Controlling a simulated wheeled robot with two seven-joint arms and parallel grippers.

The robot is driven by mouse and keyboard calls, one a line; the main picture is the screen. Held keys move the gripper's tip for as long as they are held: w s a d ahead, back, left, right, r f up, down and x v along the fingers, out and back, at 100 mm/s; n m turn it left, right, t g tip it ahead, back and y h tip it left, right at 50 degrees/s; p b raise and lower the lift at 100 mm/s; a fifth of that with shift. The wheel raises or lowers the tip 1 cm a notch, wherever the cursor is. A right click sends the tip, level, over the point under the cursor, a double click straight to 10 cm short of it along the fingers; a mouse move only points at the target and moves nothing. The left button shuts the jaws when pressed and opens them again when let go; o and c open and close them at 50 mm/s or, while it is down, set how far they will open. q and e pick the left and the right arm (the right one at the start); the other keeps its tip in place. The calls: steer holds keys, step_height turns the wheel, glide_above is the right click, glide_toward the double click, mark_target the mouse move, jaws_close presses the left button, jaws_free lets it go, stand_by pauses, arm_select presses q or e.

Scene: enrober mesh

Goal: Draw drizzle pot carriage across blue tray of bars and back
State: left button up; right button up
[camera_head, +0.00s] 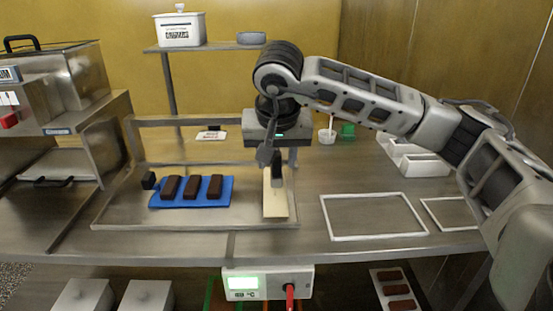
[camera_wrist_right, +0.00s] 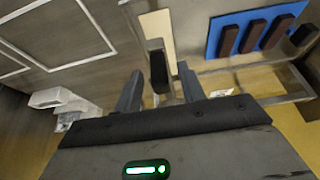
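A blue tray (camera_head: 226,192) with three dark brown bars (camera_head: 191,188) lies inside a low metal frame on the bench; it also shows at the upper right of the right wrist view (camera_wrist_right: 215,48). To its right is a cream strip (camera_head: 275,207) with a black upright handle (camera_head: 277,168), which I take for the drizzle pot carriage. My right gripper (camera_head: 268,155) points down at the handle. In the right wrist view its fingers (camera_wrist_right: 159,82) are apart, with the black handle (camera_wrist_right: 158,68) between or just beyond their tips; contact cannot be told. My left gripper is out of view.
A small black block (camera_head: 148,181) stands at the tray's left end. A metal rail frame (camera_head: 120,223) surrounds the tray. White outlined rectangles (camera_head: 374,236) mark clear bench at right. A metal machine (camera_head: 65,85) stands at left, and a shelf (camera_head: 205,46) at the back.

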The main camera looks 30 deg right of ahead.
steer(key=shift+w+d+f, duration=0.1)
steer(key=shift+w+f, duration=0.05)
steer(key=shift+f, duration=0.3)
